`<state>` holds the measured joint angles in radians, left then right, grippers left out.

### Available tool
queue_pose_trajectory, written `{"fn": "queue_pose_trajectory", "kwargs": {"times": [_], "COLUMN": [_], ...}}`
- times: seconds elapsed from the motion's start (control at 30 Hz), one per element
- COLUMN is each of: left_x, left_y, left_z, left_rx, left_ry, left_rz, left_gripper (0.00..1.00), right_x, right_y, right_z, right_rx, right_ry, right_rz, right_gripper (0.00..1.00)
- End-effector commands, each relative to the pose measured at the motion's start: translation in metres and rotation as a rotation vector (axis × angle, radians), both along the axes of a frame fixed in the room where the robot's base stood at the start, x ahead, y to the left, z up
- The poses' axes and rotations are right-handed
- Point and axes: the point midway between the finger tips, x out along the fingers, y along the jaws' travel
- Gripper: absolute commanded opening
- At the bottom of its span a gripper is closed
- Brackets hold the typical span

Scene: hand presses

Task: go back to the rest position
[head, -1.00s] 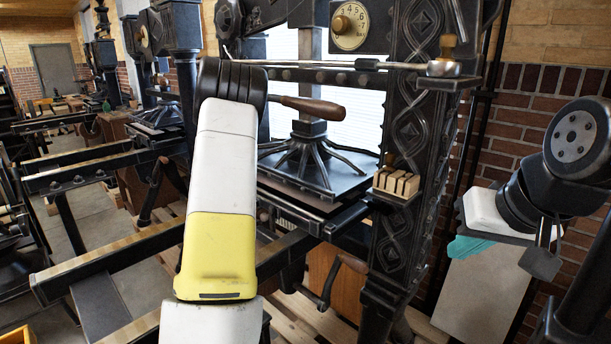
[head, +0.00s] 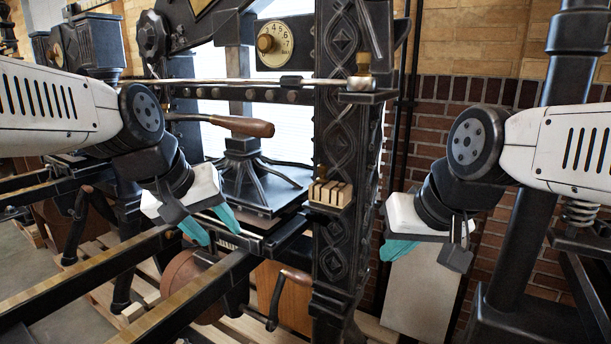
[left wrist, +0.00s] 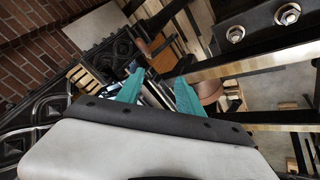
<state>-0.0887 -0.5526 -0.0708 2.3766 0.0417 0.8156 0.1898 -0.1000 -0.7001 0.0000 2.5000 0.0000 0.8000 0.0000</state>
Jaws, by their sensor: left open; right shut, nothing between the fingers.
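My left gripper (head: 208,229) has teal fingers and hangs in front of the near press, left of its ornate column. Its fingers stand apart with nothing between them, and they also show in the left wrist view (left wrist: 158,92). My right gripper (head: 398,249) is at the right of the column, in front of the brick wall, with its teal fingers together and empty. Both arms come in from the sides, bent at dark wrist joints. Neither gripper visibly holds anything.
The near press has a dark column (head: 347,150), a wooden-handled lever (head: 240,125), a dial (head: 274,43) and a small wooden block rack (head: 330,193). Its rails (head: 185,300) run below my left gripper. A pale board (head: 422,290) leans at the brick wall.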

Motion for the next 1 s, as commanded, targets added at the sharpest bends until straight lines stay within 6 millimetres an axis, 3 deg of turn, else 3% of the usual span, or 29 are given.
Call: {"fn": "queue_pose_trajectory", "kwargs": {"times": [0.1, 0.23, 1.0], "left_x": [-0.028, -0.041, -0.042], "left_y": [-0.011, -0.015, -0.015], "left_z": [-0.008, -0.013, -0.014], "left_rx": [0.104, 0.163, 0.168], "left_ry": [-0.064, -0.092, -0.096], "left_rz": [-0.147, -0.224, -0.230], "left_gripper": [0.44, 0.44, 0.44], "right_x": [0.000, 0.000, 0.000], "right_y": [0.000, 0.000, 0.000], "right_z": [0.000, 0.000, 0.000], "right_rx": [0.000, 0.000, 0.000], "right_ry": [0.000, 0.000, 0.000], "right_rz": [0.000, 0.000, 0.000], "right_gripper": [0.00, 0.00, 0.00]}}
